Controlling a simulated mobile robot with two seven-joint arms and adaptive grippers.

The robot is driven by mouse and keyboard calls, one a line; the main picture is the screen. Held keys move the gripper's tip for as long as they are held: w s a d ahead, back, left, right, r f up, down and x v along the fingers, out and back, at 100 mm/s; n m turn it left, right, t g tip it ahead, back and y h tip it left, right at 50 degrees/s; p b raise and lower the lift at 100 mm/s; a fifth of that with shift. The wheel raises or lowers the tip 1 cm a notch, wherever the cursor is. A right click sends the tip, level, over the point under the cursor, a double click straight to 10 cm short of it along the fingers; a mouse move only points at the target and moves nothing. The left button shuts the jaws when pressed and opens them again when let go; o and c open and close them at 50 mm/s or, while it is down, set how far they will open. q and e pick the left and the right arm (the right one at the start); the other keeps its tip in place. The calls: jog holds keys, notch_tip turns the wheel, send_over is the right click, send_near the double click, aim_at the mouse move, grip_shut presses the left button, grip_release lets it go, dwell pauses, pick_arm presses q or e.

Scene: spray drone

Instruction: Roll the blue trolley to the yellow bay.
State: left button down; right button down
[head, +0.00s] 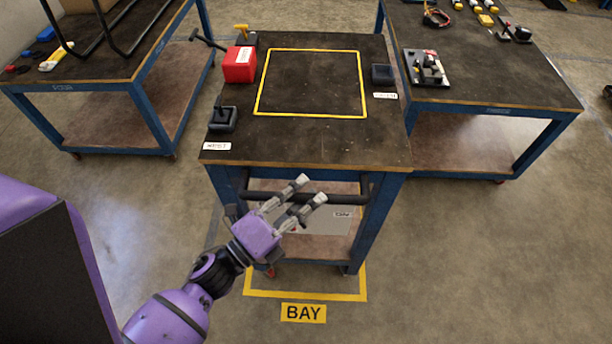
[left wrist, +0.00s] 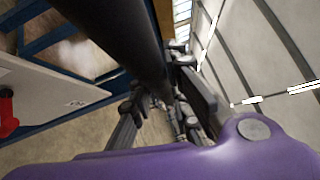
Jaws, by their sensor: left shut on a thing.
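The blue trolley (head: 390,144) stands in front of me, with a dark worn top and a blue frame. Its dark handle bar (head: 345,194) runs across the near side and also shows large in the left wrist view (left wrist: 125,38). My left gripper (head: 311,189) is shut on this handle bar, with its fingers on either side of it. The yellow bay outline (head: 305,297) is on the floor, with a BAY label (head: 304,313) at its near edge. The near trolley legs appear inside the outline; its far part is hidden under the trolley. My right gripper is out of view.
On the trolley top are a red box (head: 239,64), dark holders and a yellow square outline. A blue-framed table (head: 110,85) stands left and another (head: 500,95) stands close on the right. The floor at the near right is clear.

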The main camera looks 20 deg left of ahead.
pick_arm(q)
jog(key=s, duration=0.3)
jog(key=shift+d+f, duration=0.1)
jog(key=shift+d, duration=0.3)
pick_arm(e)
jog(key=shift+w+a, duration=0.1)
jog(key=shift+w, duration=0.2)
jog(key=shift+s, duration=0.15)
pick_arm(q)
jog(key=c, duration=1.6)
grip_release()
jog(key=shift+c, duration=0.2)
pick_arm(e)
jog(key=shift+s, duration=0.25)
pick_arm(q)
jog(key=v, duration=1.2)
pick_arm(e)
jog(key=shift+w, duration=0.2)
